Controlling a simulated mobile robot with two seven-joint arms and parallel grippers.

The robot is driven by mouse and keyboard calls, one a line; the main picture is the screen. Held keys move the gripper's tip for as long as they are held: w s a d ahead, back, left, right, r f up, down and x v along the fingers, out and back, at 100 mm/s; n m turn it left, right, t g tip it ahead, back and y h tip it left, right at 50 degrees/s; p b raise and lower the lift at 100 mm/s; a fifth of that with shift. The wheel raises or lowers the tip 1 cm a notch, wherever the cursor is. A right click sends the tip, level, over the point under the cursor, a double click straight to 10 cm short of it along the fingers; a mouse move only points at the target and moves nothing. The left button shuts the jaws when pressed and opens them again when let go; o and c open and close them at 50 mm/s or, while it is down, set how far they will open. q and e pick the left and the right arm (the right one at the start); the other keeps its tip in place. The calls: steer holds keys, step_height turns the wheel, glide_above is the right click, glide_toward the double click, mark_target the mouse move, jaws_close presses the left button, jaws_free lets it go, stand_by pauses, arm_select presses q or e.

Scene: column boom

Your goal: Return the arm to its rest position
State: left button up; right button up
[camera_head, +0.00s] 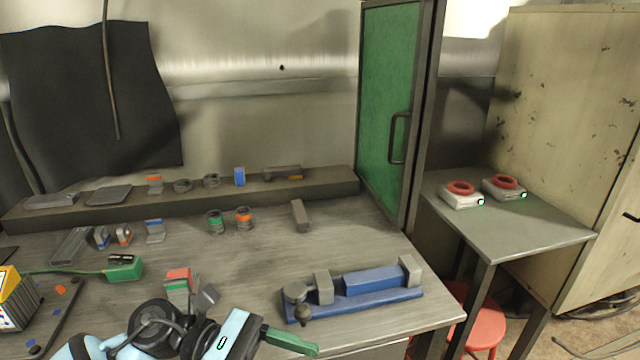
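My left arm, light blue with black joints, comes in at the bottom left edge and lies low over the front of the workbench (345,230). Its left gripper (285,338) is at the bottom centre, in front of the blue vise and pointing right. A green, bar-shaped piece sticks out at its end; I cannot tell whether this is a finger or a held thing. The fingertips are not clear enough to show whether it is open or shut. My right gripper is not in view.
A blue vise (385,281) stands near the bench front. A block with red and green bands (178,283) stands close behind my arm. Small parts line the back shelf (330,183). A green door (385,100) stands right; a side table (520,235) holds two red-topped devices.

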arm_select(q)
steer(key=a+f+m+t+y+p, duration=0.1)
steer(key=a+f+m+t+y, duration=0.35)
steer(key=f+m+t, duration=0.75)
steer(key=a+f+m+t+y+p, duration=0.35)
steer(key=m+t, duration=0.55)
steer(key=m, duration=0.8)
steer(key=s+a+f+n+g+y, duration=0.3)
steer(key=s+f+n, duration=0.3)
steer(key=s, duration=0.4)
steer(key=s+a+f+n+g+y, duration=0.3)
steer(key=s+a+f+n+g, duration=0.1)
steer(key=s+f, duration=0.5)
steer(key=s+a+n, duration=0.1)
steer(key=n, duration=0.1)
steer(key=shift+s+f+n+g+y, duration=0.25)
steer(key=shift+f+n+g+y, duration=0.05)
steer(key=shift+g, duration=0.1)
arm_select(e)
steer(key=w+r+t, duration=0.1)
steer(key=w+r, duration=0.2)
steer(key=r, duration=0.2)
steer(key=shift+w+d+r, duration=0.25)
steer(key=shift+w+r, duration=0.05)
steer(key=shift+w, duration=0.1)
